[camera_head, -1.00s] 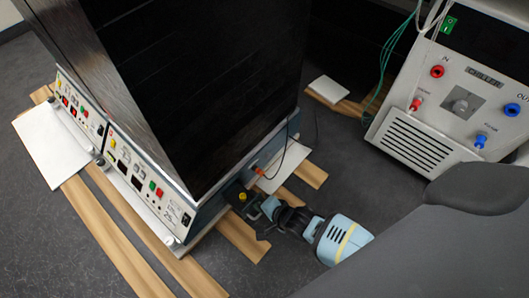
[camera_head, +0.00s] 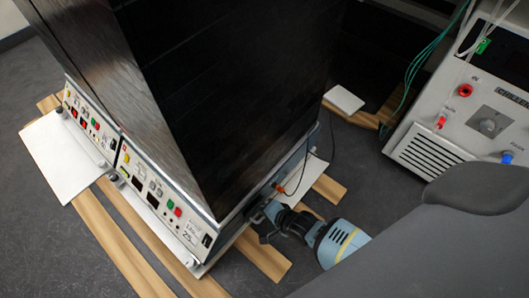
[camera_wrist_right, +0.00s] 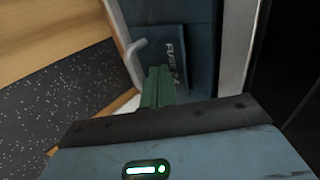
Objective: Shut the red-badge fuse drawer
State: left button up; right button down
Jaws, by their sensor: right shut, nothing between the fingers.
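A dark blue-grey drawer front lettered "FUSE" (camera_wrist_right: 172,55) fills the upper middle of the right wrist view. A pale bent handle (camera_wrist_right: 135,62) stands out at its left edge. No red badge shows on the visible part. My right gripper (camera_wrist_right: 158,84) has its green fingers shut and empty, with tips overlapping the drawer's lower part beside the handle; I cannot tell whether they touch. In the head view, my right gripper (camera_head: 262,213) is at the lower side panel of the black shaker cabinet (camera_head: 215,95), where the drawer is hard to make out. My left gripper is out of view.
An orange plug (camera_head: 280,188) with a dark cable sits on the side panel just above the gripper. Wooden strips (camera_head: 262,258) and white sheets lie on the dark floor. A chiller (camera_head: 440,135) with hoses stands to the right.

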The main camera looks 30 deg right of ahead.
pick_arm(q)
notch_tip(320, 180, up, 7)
jog(key=p, duration=0.7)
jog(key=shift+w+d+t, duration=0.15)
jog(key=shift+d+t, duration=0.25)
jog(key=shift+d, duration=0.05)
pick_arm(e)
jog(key=s+f+v, duration=0.1)
jog(key=v, duration=1.1)
jog(key=shift+s+d+f, duration=0.15)
jog(key=shift+s+d, duration=0.15)
